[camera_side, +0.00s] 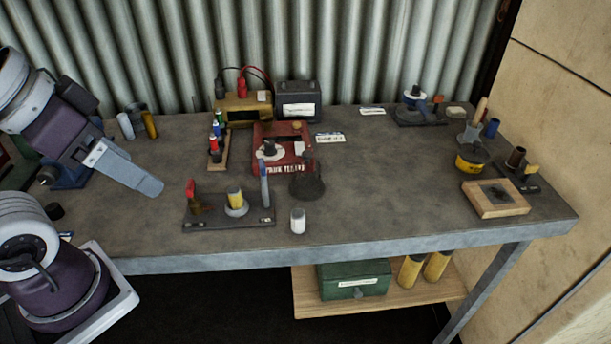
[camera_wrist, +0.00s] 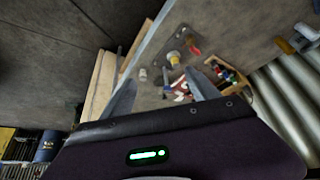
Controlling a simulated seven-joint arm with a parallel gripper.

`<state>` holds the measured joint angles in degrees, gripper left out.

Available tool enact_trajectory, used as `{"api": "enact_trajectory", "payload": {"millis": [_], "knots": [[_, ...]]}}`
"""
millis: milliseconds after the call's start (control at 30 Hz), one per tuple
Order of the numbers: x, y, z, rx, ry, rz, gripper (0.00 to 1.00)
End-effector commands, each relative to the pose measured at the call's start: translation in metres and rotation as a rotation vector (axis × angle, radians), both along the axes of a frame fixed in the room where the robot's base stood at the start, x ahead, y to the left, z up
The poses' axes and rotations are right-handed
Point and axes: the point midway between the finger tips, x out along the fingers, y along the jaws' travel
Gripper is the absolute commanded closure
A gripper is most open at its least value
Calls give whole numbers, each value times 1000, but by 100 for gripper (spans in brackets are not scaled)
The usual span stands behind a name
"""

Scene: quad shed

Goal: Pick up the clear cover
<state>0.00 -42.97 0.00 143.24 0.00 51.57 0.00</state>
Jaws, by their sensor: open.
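I cannot tell for sure which thing is the clear cover. A dark, see-through-looking round piece with a small knob (camera_side: 307,184) lies in front of the red fixture (camera_side: 265,135), touching or close to it. A small whitish cup (camera_side: 298,222) stands near the table's front edge; it also shows in the wrist view (camera_wrist: 143,74). My gripper (camera_side: 150,186) is above the left part of the table, well left of both. In the wrist view its two fingers (camera_wrist: 160,77) are spread with nothing between them.
A dark plate (camera_side: 226,222) with a red-handled part, a yellow-topped post and a blue upright stands front centre. A rack of small coloured bottles (camera_side: 217,153), a yellow box (camera_side: 244,107) and a black box (camera_side: 298,101) are behind. The centre right is free.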

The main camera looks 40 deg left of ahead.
Motion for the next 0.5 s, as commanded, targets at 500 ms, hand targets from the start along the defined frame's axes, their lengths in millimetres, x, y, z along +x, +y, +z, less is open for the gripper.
{"api": "enact_trajectory", "payload": {"millis": [500], "knots": [[70,-6,26,-186,124,293,24]]}}
